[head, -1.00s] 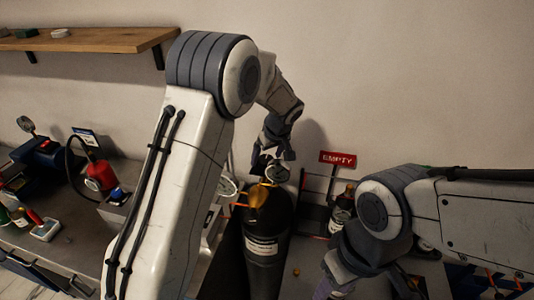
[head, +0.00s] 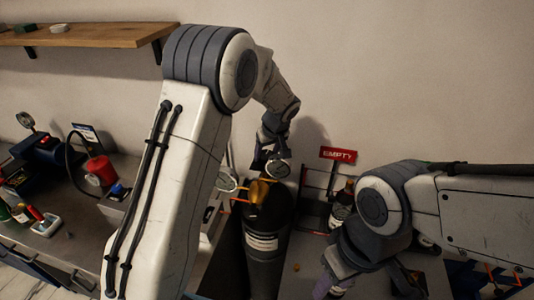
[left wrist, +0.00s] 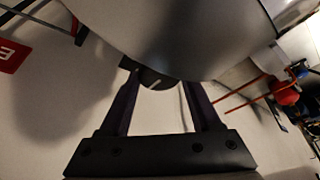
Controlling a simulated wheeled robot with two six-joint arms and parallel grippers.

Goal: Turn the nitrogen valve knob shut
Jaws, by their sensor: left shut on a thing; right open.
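The dark nitrogen cylinder (head: 265,268) stands upright with a white label and a brass valve body (head: 258,193) on top. Two round gauges flank the valve, one on the left (head: 227,180) and one on the right (head: 273,172). My left gripper (head: 271,164) reaches down over the valve. In the left wrist view, its two fingers (left wrist: 160,100) are on either side of a dark knob (left wrist: 155,80) with a pale line. In the head view the knob is hidden by the gripper. My right gripper (head: 365,288) is low at the right, partly cut off by the frame.
A red EMPTY sign (head: 338,154) and a dark bottle (head: 342,208) stand right of the cylinder. A red container (head: 100,170) and small items are on the left bench. A wooden shelf (head: 90,39) hangs at upper left.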

